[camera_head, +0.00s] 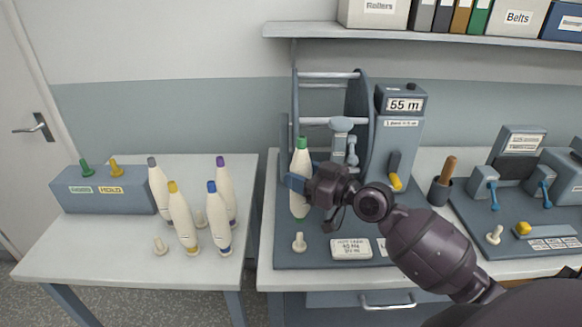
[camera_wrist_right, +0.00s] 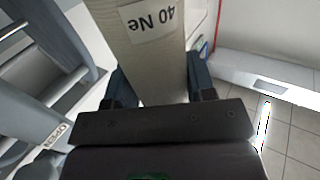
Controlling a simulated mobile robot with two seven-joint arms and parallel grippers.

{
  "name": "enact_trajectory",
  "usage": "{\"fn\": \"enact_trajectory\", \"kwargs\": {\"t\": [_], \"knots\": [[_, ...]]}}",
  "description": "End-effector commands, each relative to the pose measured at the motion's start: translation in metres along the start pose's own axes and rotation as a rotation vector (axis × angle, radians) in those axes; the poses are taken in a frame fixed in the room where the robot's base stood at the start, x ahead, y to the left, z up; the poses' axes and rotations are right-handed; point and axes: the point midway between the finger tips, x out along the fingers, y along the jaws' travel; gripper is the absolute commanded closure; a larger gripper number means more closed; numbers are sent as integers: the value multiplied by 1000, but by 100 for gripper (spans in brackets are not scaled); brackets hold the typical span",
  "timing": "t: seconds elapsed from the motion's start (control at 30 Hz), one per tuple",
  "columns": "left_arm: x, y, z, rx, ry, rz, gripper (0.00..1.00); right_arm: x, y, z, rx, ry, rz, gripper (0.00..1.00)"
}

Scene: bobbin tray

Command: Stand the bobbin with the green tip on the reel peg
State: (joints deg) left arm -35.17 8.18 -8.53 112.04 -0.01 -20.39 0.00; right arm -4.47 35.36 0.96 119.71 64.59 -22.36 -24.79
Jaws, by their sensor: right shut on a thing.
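The bobbin with the green tip (camera_head: 300,205) is upright in the head view, in front of the reel frame. My right gripper (camera_head: 297,184) is shut around its middle. In the right wrist view the cream bobbin (camera_wrist_right: 150,60), with a "40 Ne" label, sits between the two fingers. A small pale peg (camera_head: 299,242) stands on the blue-grey reel base, just in front of and below the bobbin's lower end. The bobbin's foot appears behind the peg and apart from it; I cannot tell its exact height. My left gripper is out of view.
Several other bobbins with grey, yellow, blue and purple tips (camera_head: 182,215) stand on the left table, with pale pegs (camera_head: 161,246) among them. A "40 Ne" plate (camera_head: 351,249) lies right of the reel peg. The reel (camera_head: 329,75) rises behind. A gap separates the tables.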

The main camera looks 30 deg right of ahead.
Motion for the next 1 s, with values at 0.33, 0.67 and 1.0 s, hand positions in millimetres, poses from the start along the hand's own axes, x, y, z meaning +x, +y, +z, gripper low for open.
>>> {"fn": "enact_trajectory", "kwargs": {"t": [0.33, 0.67, 1.0], "knots": [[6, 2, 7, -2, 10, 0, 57, 0, 1, 16, 2, 1, -2, 76], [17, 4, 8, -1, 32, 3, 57, 0, 1, 38, 2, 0, -1, 76], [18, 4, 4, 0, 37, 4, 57, 0, 1, 39, 1, 0, -2, 76]]}}
